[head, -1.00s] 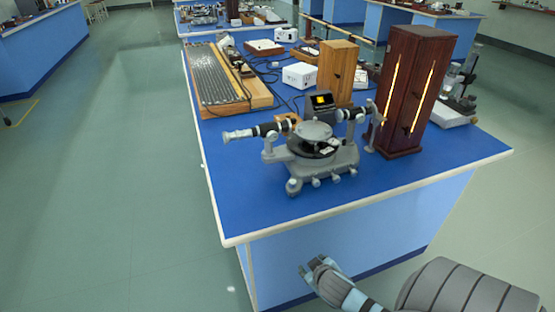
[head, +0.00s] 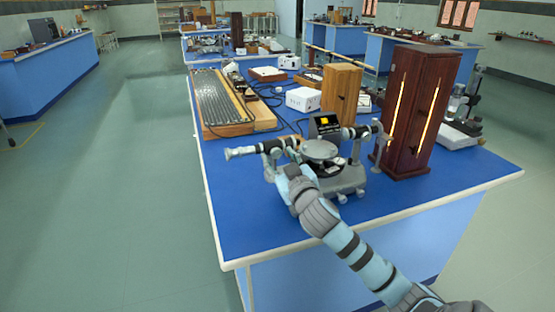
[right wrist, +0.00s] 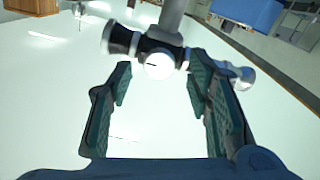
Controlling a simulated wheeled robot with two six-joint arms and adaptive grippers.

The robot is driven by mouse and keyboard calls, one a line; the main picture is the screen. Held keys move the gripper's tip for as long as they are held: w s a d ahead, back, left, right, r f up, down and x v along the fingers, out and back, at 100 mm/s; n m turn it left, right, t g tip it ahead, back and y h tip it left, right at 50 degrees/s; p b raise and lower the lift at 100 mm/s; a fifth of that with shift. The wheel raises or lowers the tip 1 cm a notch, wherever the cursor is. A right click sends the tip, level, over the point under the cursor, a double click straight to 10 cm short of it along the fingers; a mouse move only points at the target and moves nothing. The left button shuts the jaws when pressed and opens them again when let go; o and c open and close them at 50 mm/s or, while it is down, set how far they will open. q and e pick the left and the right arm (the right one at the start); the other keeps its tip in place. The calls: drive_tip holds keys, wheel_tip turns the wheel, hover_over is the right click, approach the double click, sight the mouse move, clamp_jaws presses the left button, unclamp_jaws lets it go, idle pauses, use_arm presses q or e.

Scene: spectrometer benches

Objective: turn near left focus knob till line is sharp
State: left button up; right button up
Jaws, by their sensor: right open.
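The grey spectrometer (head: 355,178) stands near the front of the blue bench, with a black-and-silver telescope tube (head: 240,152) pointing left. In the right wrist view, a round white knob (right wrist: 158,66) with a short dark line on its face sits on the black tube (right wrist: 125,42). My right gripper (head: 285,170) is at the near left side of the spectrometer, hiding part of it. Its two fingers (right wrist: 160,95) are open, with the knob centred ahead between their tips; contact cannot be told. A small dark screen (head: 326,121) with a yellow patch stands behind. My left gripper is out of view.
A tall dark wooden lamp box (head: 412,110) with glowing slits stands right of the spectrometer. A lighter wooden box (head: 342,92) and a white box (head: 303,99) stand behind. The bench's front left surface (head: 240,220) is clear.

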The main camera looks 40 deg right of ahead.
drive_tip(key=shift+x, duration=0.8)
drive_tip(key=shift+c, duration=0.3)
clamp_jaws()
